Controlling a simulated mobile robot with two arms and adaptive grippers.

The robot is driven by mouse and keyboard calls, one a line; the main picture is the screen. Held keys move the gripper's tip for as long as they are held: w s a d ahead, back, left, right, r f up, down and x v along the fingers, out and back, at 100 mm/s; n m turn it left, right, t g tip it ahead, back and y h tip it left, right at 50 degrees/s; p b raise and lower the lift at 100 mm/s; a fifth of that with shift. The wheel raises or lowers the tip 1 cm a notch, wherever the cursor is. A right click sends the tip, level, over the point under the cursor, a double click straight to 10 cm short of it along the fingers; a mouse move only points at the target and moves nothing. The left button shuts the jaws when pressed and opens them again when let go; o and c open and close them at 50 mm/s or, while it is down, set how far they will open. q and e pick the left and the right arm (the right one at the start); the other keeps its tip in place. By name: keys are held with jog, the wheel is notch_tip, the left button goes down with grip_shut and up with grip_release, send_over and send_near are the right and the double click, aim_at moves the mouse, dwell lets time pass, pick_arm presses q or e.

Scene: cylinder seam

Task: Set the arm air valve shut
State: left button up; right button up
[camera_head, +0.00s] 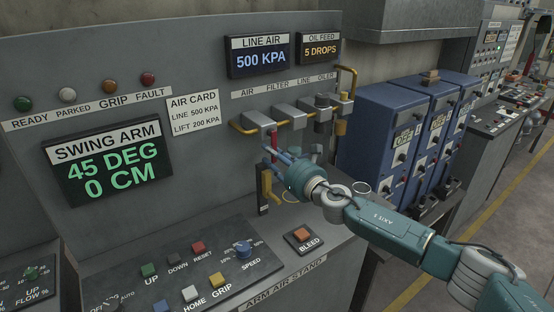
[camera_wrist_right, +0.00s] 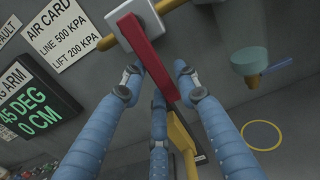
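The air valve is a grey block on the yellow pipe, with a red lever (camera_head: 274,148) hanging down from it in the head view. In the right wrist view the red lever (camera_wrist_right: 147,52) runs from the pale valve block (camera_wrist_right: 133,22) down between my fingers. My right gripper (camera_head: 277,160) is at the lever, under the pipe. In the wrist view its blue fingers (camera_wrist_right: 158,78) are spread, with one on each side of the lever and a third behind its lower end. Gaps show beside the lever; contact cannot be told. My left gripper is not in view.
A yellow part (camera_head: 266,184) is on the panel just below the lever. More line blocks (camera_head: 291,115) and an oiler (camera_head: 325,108) sit right along the pipe. The sloped console with a bleed button (camera_head: 303,235) lies below. Blue cabinets (camera_head: 385,130) stand right. The swing arm display (camera_head: 108,162) reads 45 DEG, 0 CM.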

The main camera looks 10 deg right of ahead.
jog(key=v, duration=1.2)
